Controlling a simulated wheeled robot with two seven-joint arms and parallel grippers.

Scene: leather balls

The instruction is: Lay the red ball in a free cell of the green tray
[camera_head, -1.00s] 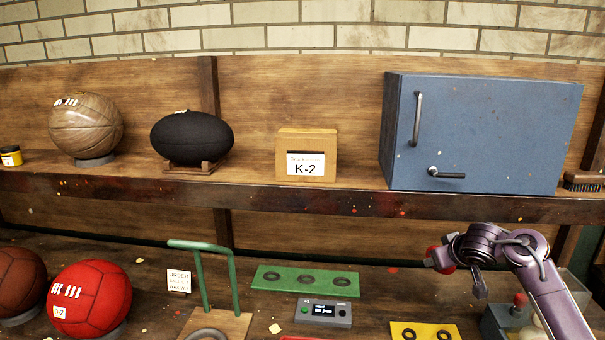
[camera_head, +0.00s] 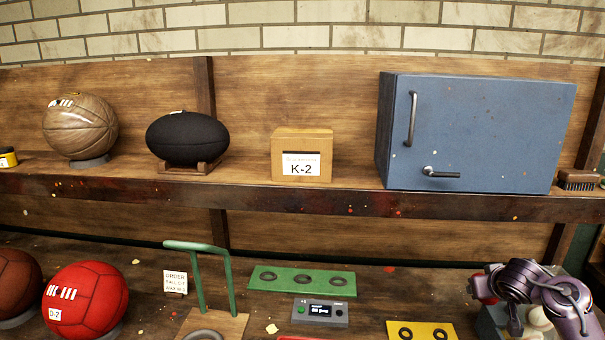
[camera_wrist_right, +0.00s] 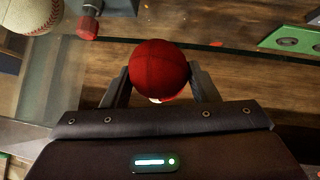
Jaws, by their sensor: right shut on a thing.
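A small red ball (camera_wrist_right: 160,68) sits between the fingers of my right gripper (camera_wrist_right: 160,85), which is shut on it. In the head view the right gripper (camera_head: 482,285) is at the lower right, and the ball is mostly hidden by the wrist. The green tray (camera_head: 286,285) lies on the lower bench, left of the gripper and apart from it. Its row of three ringed cells looks empty. Part of the tray (camera_wrist_right: 302,32) shows at the upper right of the wrist view. My left gripper is not in view.
A grey display box (camera_head: 321,313) stands just in front of the green tray. A yellow tray (camera_head: 421,328) lies to its right. A green hoop stand (camera_head: 199,280) and large red ball (camera_head: 88,300) are left. The shelf (camera_head: 350,204) with a blue cabinet (camera_head: 480,130) overhangs behind.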

